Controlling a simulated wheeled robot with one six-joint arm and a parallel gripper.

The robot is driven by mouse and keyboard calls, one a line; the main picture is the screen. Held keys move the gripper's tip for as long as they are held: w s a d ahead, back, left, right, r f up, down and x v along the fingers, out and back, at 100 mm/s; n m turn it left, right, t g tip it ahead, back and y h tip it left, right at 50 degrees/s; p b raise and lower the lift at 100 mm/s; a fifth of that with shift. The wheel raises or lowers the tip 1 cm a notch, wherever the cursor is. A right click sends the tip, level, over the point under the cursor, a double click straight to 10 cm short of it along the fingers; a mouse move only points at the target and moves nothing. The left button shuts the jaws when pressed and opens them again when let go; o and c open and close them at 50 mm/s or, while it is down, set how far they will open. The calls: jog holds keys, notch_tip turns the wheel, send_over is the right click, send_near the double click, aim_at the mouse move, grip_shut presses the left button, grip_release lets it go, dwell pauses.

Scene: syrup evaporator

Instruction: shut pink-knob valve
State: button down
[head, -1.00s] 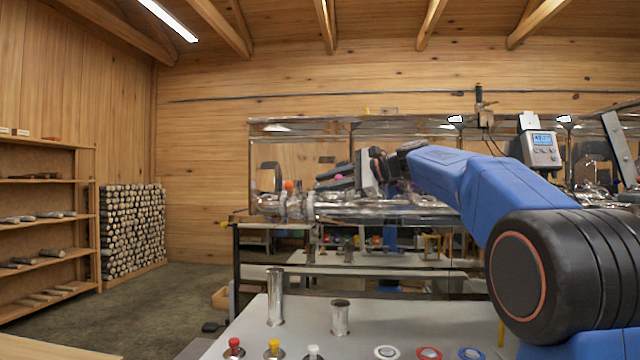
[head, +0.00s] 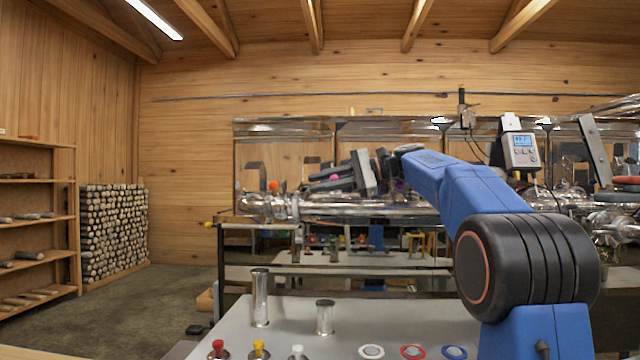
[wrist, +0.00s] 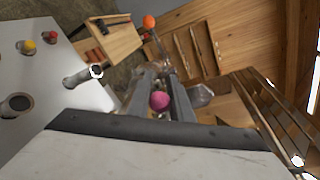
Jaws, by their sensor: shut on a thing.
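The pink knob (wrist: 159,101) shows in the wrist view between the two fingers of my gripper (wrist: 158,92), which are shut on it. In the head view my gripper (head: 325,180) is at the steel piping along the front of the evaporator (head: 390,208), and a small bit of the pink knob (head: 334,177) shows there. The knob's stem and valve body are mostly hidden by the fingers, so I cannot tell the handle's angle.
An orange knob (head: 273,185) stands on the same piping to the left, and it also shows beyond the fingertips in the wrist view (wrist: 149,21). A grey table (head: 400,310) in front carries two metal cylinders, red and yellow knobs and coloured rings. Floor is open at left.

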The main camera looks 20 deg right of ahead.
jog(key=c, duration=1.6)
grip_release()
jog(key=shift+w+d+f, duration=0.1)
jog(key=shift+d+f, duration=0.05)
notch_tip(320, 180, up, 10)
jog(key=shift+r, duration=0.1)
